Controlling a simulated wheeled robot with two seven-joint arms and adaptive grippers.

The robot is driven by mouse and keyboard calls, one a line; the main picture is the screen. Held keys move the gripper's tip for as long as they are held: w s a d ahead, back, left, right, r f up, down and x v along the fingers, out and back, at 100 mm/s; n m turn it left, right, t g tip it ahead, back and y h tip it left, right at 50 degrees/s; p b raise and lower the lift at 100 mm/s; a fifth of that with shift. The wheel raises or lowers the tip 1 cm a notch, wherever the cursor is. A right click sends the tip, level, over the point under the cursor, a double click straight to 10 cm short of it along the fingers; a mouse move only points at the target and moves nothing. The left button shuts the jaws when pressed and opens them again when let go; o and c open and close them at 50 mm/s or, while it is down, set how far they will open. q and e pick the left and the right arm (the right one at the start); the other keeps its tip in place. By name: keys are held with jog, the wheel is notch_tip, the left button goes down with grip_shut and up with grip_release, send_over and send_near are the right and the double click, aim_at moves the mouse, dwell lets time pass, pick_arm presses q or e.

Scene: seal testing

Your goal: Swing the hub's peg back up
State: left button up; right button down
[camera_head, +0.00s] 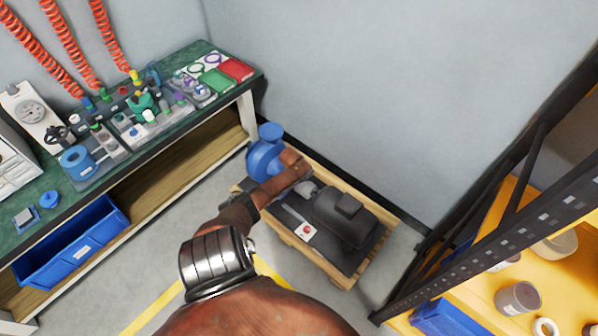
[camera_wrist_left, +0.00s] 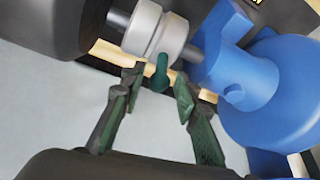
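The hub (camera_wrist_left: 153,32) is a pale grey collar on a shaft between a dark motor body and a blue pump in the left wrist view. A dark green peg (camera_wrist_left: 160,72) sticks out from its side. My left gripper (camera_wrist_left: 158,82) is open, its green-padded fingers on either side of the peg's end with gaps showing. Whether either finger touches the peg, I cannot tell. In the head view, the blue pump (camera_head: 264,160) and dark motor (camera_head: 345,217) sit on a pallet; my wrist covers most of the hub and hides the peg. My right gripper is not in view.
The wooden pallet (camera_head: 378,250) stands on the floor near the wall. A green-topped workbench (camera_head: 190,118) with fittings is at left, with a blue bin (camera_head: 72,243) below. A dark rack (camera_head: 480,228) with yellow shelving stands at right.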

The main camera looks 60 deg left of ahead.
pick_arm(q)
jog(key=v, duration=0.8)
jog(key=shift+r, duration=0.2)
